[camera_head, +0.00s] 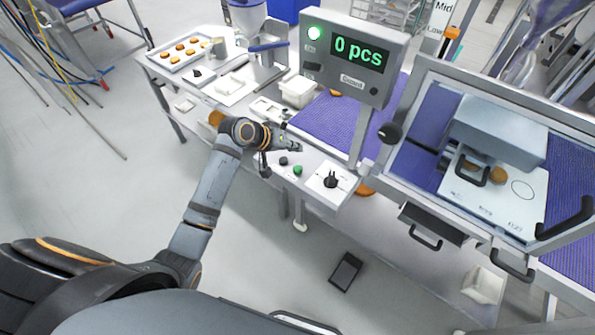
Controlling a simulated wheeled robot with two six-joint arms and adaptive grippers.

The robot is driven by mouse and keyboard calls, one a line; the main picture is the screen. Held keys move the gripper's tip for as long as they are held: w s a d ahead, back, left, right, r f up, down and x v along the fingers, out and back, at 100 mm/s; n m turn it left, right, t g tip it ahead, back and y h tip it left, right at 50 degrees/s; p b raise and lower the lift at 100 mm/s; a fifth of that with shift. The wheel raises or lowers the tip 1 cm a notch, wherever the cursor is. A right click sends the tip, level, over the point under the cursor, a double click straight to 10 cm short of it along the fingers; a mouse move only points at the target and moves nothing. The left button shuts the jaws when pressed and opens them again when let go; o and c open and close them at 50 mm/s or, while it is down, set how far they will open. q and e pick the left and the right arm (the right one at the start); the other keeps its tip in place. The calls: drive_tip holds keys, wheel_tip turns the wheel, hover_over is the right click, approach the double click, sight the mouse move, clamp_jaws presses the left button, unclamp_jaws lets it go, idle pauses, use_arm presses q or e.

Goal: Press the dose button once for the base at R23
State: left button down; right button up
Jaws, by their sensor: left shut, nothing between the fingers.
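My left gripper (297,148) is shut and empty. It points right, just above a control panel (315,190) on the front edge of the line. The panel carries a green button (298,170), a dark button (283,160) beside it and a black rotary knob (331,180). The fingertips are a little behind the buttons in the picture; I cannot tell whether they touch anything. No label naming a dose button or R23 is readable. A display (359,53) reads "0 pcs" with a lit green lamp (315,33). My right gripper is not in view.
A purple belt (325,115) runs behind the panel.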

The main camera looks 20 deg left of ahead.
use_arm(q)
drive_tip(key=b, duration=0.5)
hover_over(295, 169)
wheel_tip(295, 169, down, 5)
drive_tip(key=shift+f, duration=0.95)
drive_tip(key=shift+f, duration=0.4)
drive_tip(key=shift+f, duration=0.6)
idle(0.7)
idle(0.4)
drive_tip(key=shift+r+p, duration=1)
drive_tip(key=shift+p, duration=0.05)
